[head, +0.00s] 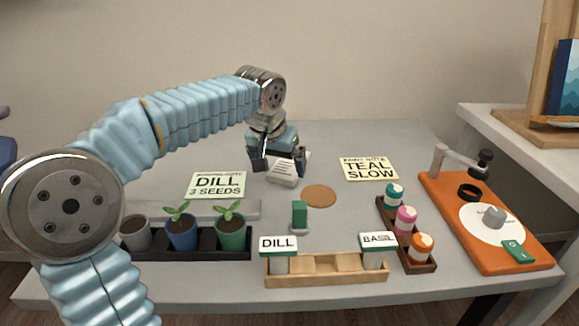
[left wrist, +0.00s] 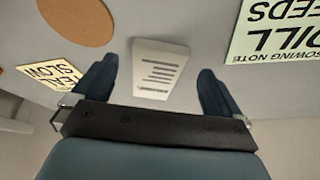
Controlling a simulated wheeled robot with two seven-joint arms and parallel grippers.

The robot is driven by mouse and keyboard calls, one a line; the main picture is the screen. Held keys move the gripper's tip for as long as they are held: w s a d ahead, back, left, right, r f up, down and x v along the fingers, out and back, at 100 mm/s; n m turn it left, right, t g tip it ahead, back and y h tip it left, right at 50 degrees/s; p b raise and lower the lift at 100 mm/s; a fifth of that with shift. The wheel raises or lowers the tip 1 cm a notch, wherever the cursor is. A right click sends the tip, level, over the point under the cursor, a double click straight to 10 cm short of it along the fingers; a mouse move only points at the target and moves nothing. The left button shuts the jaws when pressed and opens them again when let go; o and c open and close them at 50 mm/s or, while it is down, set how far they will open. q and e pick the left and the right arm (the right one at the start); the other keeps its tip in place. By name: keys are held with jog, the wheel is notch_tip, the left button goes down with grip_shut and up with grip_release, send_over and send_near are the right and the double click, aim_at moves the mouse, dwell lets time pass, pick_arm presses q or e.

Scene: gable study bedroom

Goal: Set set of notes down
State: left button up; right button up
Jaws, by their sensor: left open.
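The set of notes is a small white block with dark printed lines (head: 282,174), at the back middle of the grey table, between the DILL card and the round cork mat. It also shows in the left wrist view (left wrist: 158,70), between my finger pads with a gap on each side. It appears to rest on the table. My left gripper (head: 281,163) is open around it, reaching down from above; it also shows in the left wrist view (left wrist: 157,82). The gripper hides the far end of the notes in the head view. My right gripper is not in view.
Around are the DILL sowing card (head: 217,186), cork mat (head: 319,196), TEAL SLOW card (head: 370,169), black plant tray (head: 207,254), wooden label rack (head: 325,277), bottle rack (head: 421,267) and orange board (head: 515,262). The back of the table is mostly clear.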

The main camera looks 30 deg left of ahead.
aim_at(282, 174)
pick_arm(q)
jog(key=x, duration=0.3)
jog(key=shift+r, duration=0.15)
jog(key=c, duration=1.2)
